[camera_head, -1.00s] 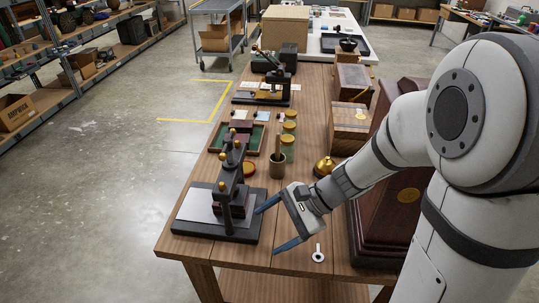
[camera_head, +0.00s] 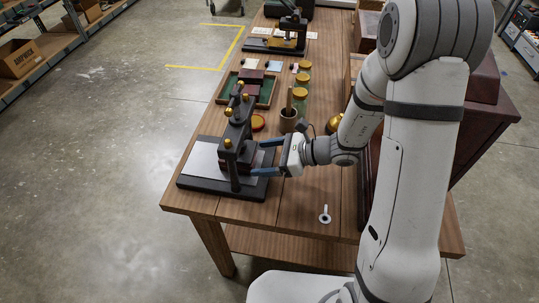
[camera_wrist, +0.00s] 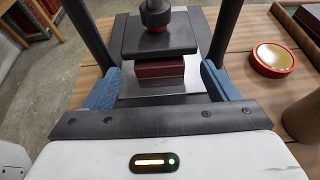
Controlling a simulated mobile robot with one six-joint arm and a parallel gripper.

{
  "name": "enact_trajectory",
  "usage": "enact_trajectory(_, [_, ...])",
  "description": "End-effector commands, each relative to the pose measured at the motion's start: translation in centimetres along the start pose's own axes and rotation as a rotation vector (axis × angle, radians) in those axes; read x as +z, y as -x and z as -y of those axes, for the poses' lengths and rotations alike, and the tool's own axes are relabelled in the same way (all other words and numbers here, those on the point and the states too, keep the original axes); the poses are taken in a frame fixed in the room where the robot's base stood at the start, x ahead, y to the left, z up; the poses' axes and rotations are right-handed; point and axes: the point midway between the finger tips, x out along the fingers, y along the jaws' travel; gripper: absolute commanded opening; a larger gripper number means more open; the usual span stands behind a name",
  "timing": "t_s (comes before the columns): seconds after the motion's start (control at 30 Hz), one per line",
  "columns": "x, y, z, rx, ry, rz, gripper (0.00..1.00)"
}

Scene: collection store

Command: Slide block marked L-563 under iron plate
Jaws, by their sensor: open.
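A dark press (camera_head: 229,150) with brass-topped posts stands on the near left of the wooden table. Its iron plate (camera_wrist: 158,37) hangs from a central screw between two posts. A dark red block (camera_wrist: 160,74) rests on the shiny bed (camera_wrist: 130,87) below it; its near face shows at the plate's near edge. How far in the block reaches is hidden, and I cannot read a mark on it. My gripper (camera_head: 262,158) is at the press's right side. Its blue fingers (camera_wrist: 161,88) are open, one on each side of the block, with visible gaps.
A red-rimmed round dish (camera_wrist: 272,58) and a mortar with pestle (camera_head: 288,121) stand near the press. A green tray (camera_head: 266,91) with blocks and several yellow-lidded jars (camera_head: 301,93) stand farther back. A small ring-ended metal piece (camera_head: 325,214) lies near the front edge.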

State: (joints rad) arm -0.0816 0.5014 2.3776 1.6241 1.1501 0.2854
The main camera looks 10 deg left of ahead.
Motion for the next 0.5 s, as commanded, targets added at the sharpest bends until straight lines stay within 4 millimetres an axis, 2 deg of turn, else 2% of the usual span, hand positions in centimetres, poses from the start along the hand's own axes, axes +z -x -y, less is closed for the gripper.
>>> enact_trajectory(0.3, [0.0,-4.8,-0.1,0.004,0.001,-0.002,0.80])
enact_trajectory(0.5, [0.0,-6.6,0.0,0.001,0.000,-0.001,0.80])
